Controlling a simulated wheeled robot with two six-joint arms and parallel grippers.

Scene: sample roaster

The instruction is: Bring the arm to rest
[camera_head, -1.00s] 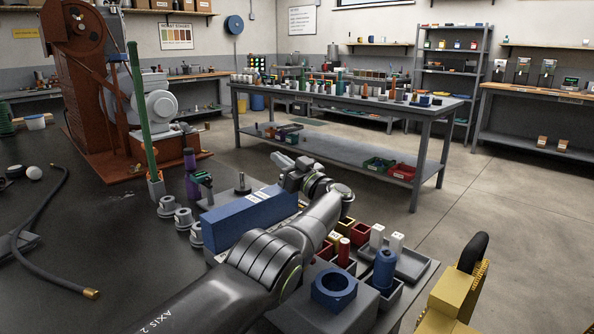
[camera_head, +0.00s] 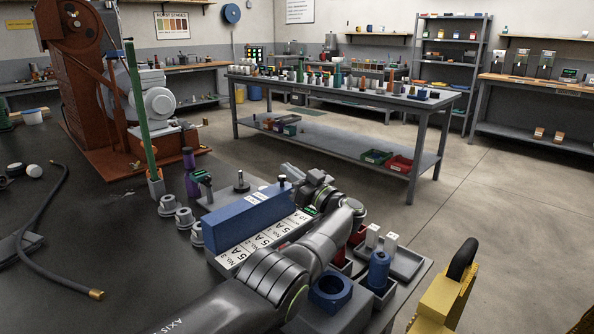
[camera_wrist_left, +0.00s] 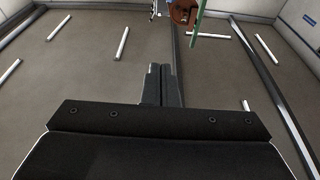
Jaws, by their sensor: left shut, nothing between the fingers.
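My left arm comes in from the bottom of the head view and reaches over the dark bench (camera_head: 110,235). My left gripper (camera_head: 287,168) is at its far end, beyond the blue block (camera_head: 245,218), small and partly hidden by the wrist. In the left wrist view the two dark fingers (camera_wrist_left: 161,72) are together with nothing between them. My right gripper is in neither view.
White labelled blocks (camera_head: 262,242) lie beside the blue block. A blue ring-shaped part (camera_head: 330,291) and a blue bottle (camera_head: 378,268) stand right of the arm. The roaster (camera_head: 150,105) is at the back left. Open floor (camera_head: 500,220) lies to the right.

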